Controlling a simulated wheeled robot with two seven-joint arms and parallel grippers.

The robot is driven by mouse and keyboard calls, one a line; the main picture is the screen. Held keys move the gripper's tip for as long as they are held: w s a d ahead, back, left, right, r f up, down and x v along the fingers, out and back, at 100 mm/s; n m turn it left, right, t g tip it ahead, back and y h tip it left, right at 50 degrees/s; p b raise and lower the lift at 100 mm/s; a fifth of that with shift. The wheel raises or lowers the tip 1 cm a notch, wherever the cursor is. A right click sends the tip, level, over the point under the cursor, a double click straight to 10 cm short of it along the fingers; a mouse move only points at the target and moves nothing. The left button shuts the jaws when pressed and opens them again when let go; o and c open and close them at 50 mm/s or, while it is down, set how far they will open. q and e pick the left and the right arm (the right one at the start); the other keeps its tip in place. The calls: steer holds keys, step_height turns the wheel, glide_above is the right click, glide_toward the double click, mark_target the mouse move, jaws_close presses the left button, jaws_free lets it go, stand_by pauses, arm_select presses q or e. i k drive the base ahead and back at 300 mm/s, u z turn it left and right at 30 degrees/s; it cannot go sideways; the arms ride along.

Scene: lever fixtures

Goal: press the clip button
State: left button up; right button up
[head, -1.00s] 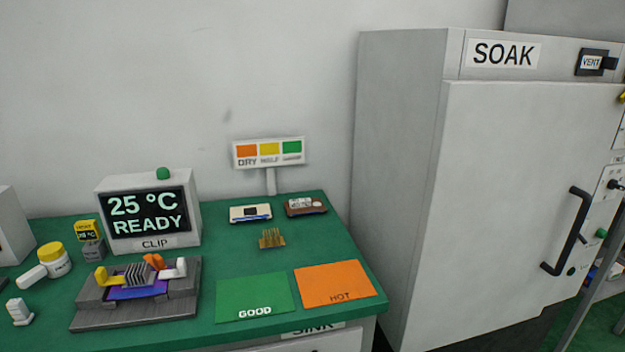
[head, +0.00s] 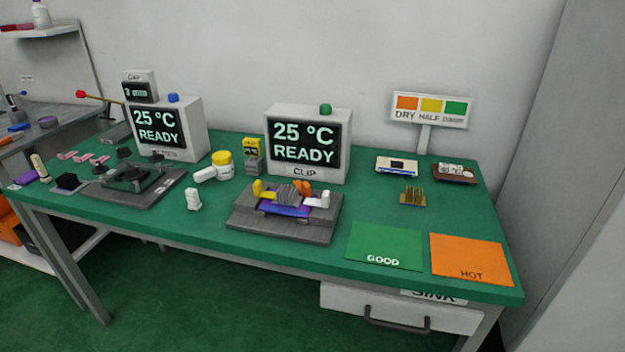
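The CLIP box (head: 308,145) stands at the back of the green table in the head view. Its dark screen reads "25 °C READY" above the label CLIP. A green button (head: 326,109) sits on top of this box. In front of it is a grey fixture (head: 284,222) with a yellow lever, an orange lever, a white lever and a ribbed grey block over a purple-blue plate. Neither of my grippers is in view.
A second box (head: 168,128) with a blue button stands to the left, behind a dark lever fixture (head: 135,182). A white jar (head: 223,165) stands between the fixtures. Green GOOD (head: 385,245) and orange HOT (head: 472,258) mats lie at the right. Floor in front is clear.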

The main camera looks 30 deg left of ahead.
mark_target(326, 108)
steer(key=u, duration=2)
steer(key=k, duration=0.2)
steer(key=z, duration=1.1)
steer(key=i, duration=0.15)
steer(key=u, duration=0.05)
